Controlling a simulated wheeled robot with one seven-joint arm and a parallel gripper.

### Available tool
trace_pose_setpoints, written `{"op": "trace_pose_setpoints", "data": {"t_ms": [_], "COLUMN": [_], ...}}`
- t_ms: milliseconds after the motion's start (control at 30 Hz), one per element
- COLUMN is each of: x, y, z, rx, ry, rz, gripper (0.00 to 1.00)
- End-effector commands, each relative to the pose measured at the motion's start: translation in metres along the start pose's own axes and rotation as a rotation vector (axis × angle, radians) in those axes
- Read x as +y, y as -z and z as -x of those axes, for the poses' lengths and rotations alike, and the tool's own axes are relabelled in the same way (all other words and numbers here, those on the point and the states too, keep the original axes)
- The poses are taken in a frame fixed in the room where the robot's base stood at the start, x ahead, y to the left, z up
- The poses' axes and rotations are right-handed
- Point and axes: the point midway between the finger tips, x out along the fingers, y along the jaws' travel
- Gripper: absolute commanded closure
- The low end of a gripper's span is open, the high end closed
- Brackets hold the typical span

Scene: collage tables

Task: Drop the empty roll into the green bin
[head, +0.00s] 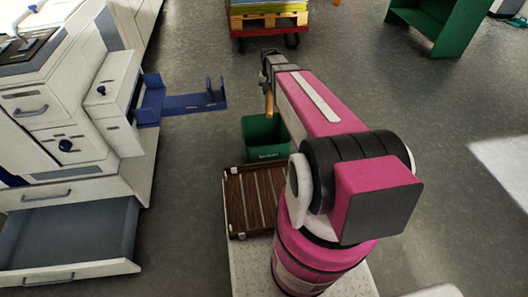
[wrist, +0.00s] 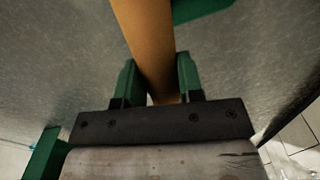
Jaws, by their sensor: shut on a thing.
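The empty roll (wrist: 149,38) is a tan-brown tube held between the two green fingers of my gripper (wrist: 157,82) in the wrist view. In the head view the roll (head: 269,103) hangs down from my gripper (head: 267,84), above and near the green bin. Part of the bin's right side is hidden behind my arm. Whether the roll is directly over the bin's opening cannot be told.
A white cabinet machine (head: 60,110) with a blue tray (head: 180,103) and an open drawer (head: 70,240) stands at left. A brown slatted rack (head: 232,205) lies near my base. A loaded red cart (head: 268,31) and a green shelf (head: 462,28) stand farther back. Floor at right is clear.

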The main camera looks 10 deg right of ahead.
Motion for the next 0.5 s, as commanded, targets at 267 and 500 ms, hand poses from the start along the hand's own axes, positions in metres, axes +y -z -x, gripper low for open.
{"op": "trace_pose_setpoints", "data": {"t_ms": [267,500], "x": [0.002,0.004], "y": [0.007,0.004], "z": [-0.094,-0.127], "rx": [-0.002,0.0], "ry": [0.0,0.0], "rz": [-0.054,-0.073], "gripper": [0.89,0.89]}}
